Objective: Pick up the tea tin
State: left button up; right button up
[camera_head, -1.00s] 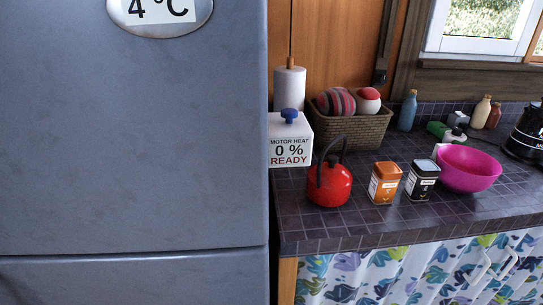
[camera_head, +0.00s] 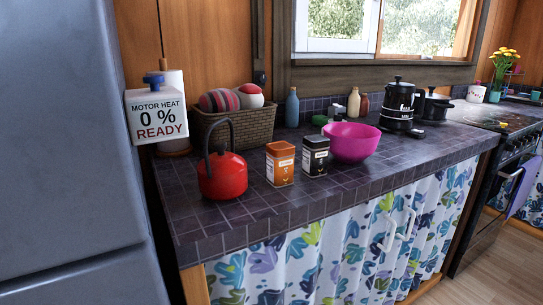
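Two tins stand upright side by side on the dark tiled counter (camera_head: 225,225). The label text is too small to read, so I cannot tell which one holds tea. Neither of my grippers shows in the head view.
A red kettle (camera_head: 222,177) stands left of the tins, and a pink bowl (camera_head: 354,142) close on their right. A wicker basket (camera_head: 240,128) is behind. A black coffee maker (camera_head: 398,108) stands farther right. The fridge (camera_head: 60,130) blocks the left. The counter's front strip is clear.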

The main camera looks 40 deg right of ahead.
aim_at(314, 152)
jog(key=z, duration=1.65)
